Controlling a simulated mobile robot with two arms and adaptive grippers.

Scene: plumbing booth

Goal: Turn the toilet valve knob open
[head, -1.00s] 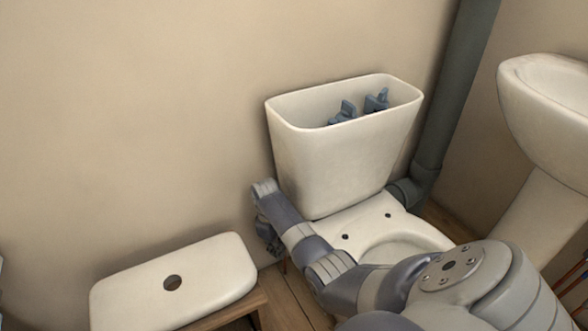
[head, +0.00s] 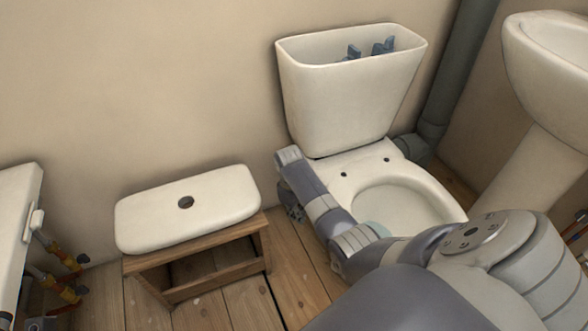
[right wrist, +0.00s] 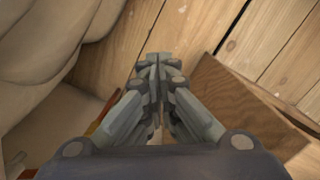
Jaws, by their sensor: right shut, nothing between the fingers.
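The toilet valve knob cannot be made out in either view; the area low beside the toilet is mostly behind my right arm. The white toilet (head: 345,105) stands against the wall, with its cistern lid off. My right gripper (head: 296,213) points down just left of the toilet and is mostly hidden by its own wrist. In the right wrist view the fingers of my right gripper (right wrist: 158,62) are shut together with nothing between them. A strip of an orange-red part (right wrist: 103,118) shows beside the left finger; I cannot tell what it is. My left gripper is not in view.
A wooden stool (head: 215,262) with the white cistern lid (head: 188,207) on it stands left of the gripper. A sink (head: 550,75) is at the right, a grey pipe (head: 458,80) behind. Another white fixture (head: 15,225) with pipes is at far left. Plank floor (head: 300,270) shows between stool and toilet.

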